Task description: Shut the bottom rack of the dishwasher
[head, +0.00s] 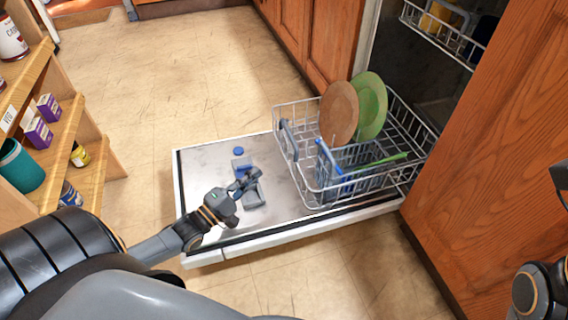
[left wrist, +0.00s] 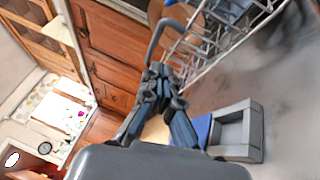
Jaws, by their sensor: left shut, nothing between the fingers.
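The bottom rack (head: 300,172) of the dishwasher is pulled out over the lowered door (head: 205,165). It holds an orange plate (head: 338,112), a green plate (head: 371,105) and a blue-grey basket (head: 352,180) with a green utensil. My left gripper (head: 250,178) is shut and empty above the door, just left of the rack's front. In the left wrist view my left gripper (left wrist: 160,75) is close to the rack's grey handle (left wrist: 158,38); I cannot tell whether they touch. My right gripper is not clearly visible; only part of that arm shows at the right edge.
The upper rack (head: 440,35) sits inside the dishwasher. Wooden cabinets (head: 500,150) flank the machine. A wooden shelf (head: 75,130) with cans and boxes stands at the left. Tiled floor (head: 170,80) between shelf and door is clear.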

